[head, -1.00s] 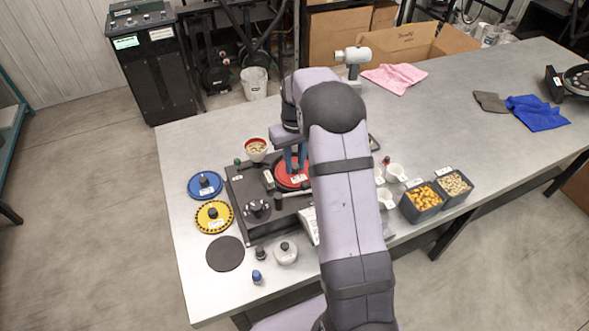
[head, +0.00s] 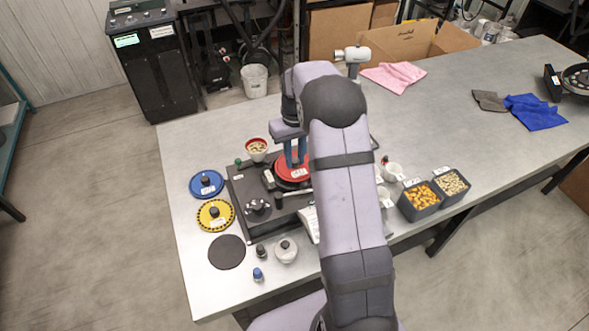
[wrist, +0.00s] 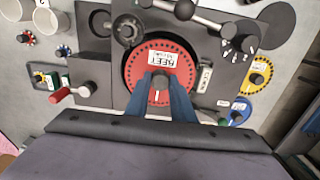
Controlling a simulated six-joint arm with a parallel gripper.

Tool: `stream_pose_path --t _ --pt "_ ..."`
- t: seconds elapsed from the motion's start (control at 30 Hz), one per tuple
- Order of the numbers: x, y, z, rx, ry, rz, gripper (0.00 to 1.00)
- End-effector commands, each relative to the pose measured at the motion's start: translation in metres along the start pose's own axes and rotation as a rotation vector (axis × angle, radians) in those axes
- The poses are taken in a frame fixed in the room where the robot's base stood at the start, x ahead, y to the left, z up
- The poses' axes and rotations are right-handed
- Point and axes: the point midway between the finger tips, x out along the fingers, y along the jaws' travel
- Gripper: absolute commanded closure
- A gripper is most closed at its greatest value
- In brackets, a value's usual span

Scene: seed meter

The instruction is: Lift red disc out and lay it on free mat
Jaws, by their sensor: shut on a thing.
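The red disc (head: 293,170) is a round plate with holes around its rim and a white label reading BEET. My gripper (head: 296,152) is shut on the disc's central knob; the wrist view also shows my gripper (wrist: 160,88) around the knob of the red disc (wrist: 138,75). The disc is held slightly above the dark seat of the seed meter (head: 248,205). The free mat (head: 227,252) is a bare dark circle at the table's front left; in the wrist view this mat (wrist: 277,24) is at upper right.
A yellow disc (head: 215,215) and a blue disc (head: 206,184) lie left of the meter. A small blue-topped item (head: 258,275) and a white lidded pot (head: 286,250) stand near the mat. A seed bowl (head: 257,149) stands behind. An arm bar (wrist: 185,18) crosses the meter near the disc.

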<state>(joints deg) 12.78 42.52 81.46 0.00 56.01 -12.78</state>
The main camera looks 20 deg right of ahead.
Motion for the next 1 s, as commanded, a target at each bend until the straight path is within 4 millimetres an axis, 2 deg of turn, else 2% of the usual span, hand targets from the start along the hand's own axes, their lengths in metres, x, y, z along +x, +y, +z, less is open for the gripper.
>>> stream_pose_path --t 1.0 --pt "-0.035 0.0 0.0 0.0 0.001 0.0 1.0"
